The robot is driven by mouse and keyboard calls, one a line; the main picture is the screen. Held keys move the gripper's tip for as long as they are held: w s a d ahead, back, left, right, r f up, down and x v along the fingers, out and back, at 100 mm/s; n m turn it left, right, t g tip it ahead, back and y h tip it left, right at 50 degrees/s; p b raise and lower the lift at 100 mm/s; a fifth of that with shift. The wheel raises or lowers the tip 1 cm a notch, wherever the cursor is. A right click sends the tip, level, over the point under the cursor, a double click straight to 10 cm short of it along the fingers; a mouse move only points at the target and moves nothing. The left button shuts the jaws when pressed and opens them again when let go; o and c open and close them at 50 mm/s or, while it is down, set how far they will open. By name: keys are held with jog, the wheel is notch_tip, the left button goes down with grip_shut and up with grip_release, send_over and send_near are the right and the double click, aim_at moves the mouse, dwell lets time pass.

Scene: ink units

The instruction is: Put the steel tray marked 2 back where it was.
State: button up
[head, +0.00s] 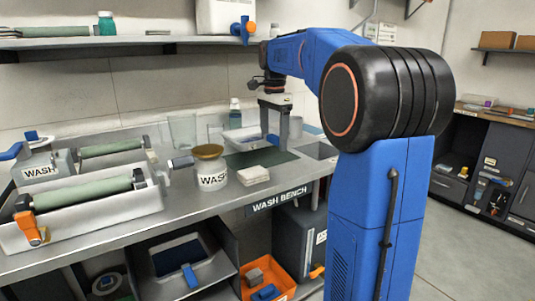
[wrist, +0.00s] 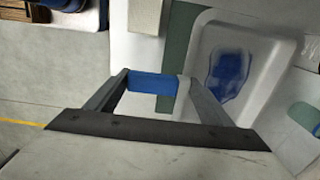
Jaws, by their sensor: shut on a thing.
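A pale tray (head: 236,136) with blue ink inside is at the back right of the wash bench, by a dark green mat. In the wrist view the tray (wrist: 272,42) lies to the right of my fingers, with a blue patch on its floor. I see no number on it.
The green mat (head: 262,159) has bare room in front of the tray. A roller tray (head: 95,207) fills the bench's left. A shelf (head: 130,42) runs above.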

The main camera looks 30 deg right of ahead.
jog(key=shift+f, duration=2.75)
jog(key=o, duration=1)
jog(key=shift+o, duration=0.2)
jog(key=shift+r, duration=0.15)
notch_tip(320, 180, up, 12)
jog(key=shift+s+f, duration=0.1)
jog(key=s+a+f+n+t, duration=0.1)
jog(key=s+a+f+n, duration=0.4)
jog(key=s+f, duration=0.4)
jog(key=s+a+f+n+t, duration=0.2)
jog(key=s+a+f+n, duration=0.4)
jog(key=s+f, duration=0.3)
jog(key=s+a+f+n+t, duration=0.1)
jog(key=s+a+f+n, duration=0.5)
jog(key=s, duration=0.6)
notch_tip(320, 180, down, 3)
jog(key=shift+s+a+r+n+t, duration=0.1)
jog(key=shift+s+a+n+t, duration=0.1)
jog(key=shift+s+n+t, duration=0.15)
